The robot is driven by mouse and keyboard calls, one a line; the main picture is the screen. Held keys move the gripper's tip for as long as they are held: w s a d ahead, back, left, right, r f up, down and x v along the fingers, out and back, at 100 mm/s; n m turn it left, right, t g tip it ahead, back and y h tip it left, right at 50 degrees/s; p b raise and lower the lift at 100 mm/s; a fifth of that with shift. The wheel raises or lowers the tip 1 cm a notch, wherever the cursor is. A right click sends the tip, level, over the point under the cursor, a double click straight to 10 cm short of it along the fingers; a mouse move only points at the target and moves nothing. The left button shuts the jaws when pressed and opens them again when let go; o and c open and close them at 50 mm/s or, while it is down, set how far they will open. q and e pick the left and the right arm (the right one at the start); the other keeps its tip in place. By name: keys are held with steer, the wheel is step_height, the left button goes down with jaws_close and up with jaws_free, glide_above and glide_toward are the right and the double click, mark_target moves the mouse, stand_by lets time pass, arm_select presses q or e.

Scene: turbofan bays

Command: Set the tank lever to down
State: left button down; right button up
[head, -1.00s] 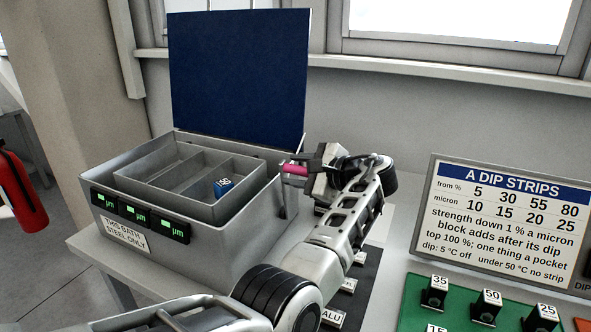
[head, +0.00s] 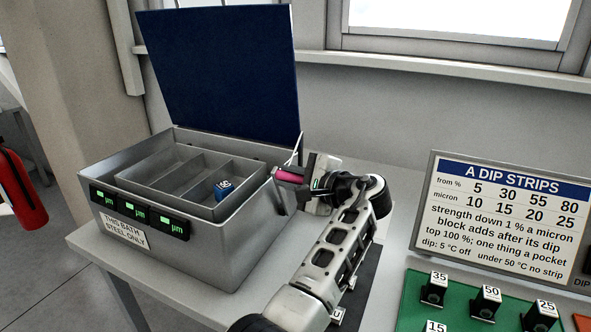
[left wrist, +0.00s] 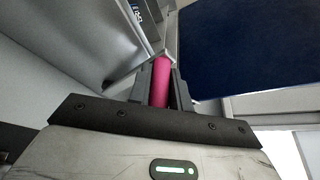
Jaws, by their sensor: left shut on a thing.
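The grey tank (head: 236,255) stands on the bench at left, its blue lid (head: 220,75) raised. The pink-handled tank lever (head: 289,175) is at the tank's right side. My left gripper (head: 300,178) is shut on the pink handle. In the left wrist view the handle (left wrist: 162,82) lies between the fingers. The lever's lower end is partly hidden by the gripper. A grey divided tray (head: 160,187) sits in the tank, with a blue block (head: 223,189) in its right compartment. My right gripper is not in view.
A dip strips sign (head: 505,215) stands at right behind a green board (head: 455,315) with several labelled blocks. Three small displays (head: 136,214) are on the tank's front. A fire extinguisher (head: 22,190) is at far left. The bench behind my arm is clear.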

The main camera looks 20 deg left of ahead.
arm_select(q)
steer(key=s+f+n+b, duration=0.1)
steer(key=s+f+n, duration=0.1)
steer(key=s, duration=0.1)
steer(key=shift+s+a+f+t+y+b, duration=0.1)
steer(key=shift+s+f+t+y+b, duration=0.2)
steer(key=shift+t+b, duration=0.1)
steer(key=shift+s+f+n+t+y+b, duration=0.3)
steer(key=shift+s+f+n+b, duration=0.2)
steer(key=shift+s+n+b, duration=0.25)
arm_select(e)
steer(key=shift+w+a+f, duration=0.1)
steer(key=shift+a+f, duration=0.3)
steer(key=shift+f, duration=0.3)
arm_select(q)
steer(key=c, duration=1.3)
jaws_free()
steer(key=shift+w, duration=0.1)
steer(key=shift+r, duration=0.1)
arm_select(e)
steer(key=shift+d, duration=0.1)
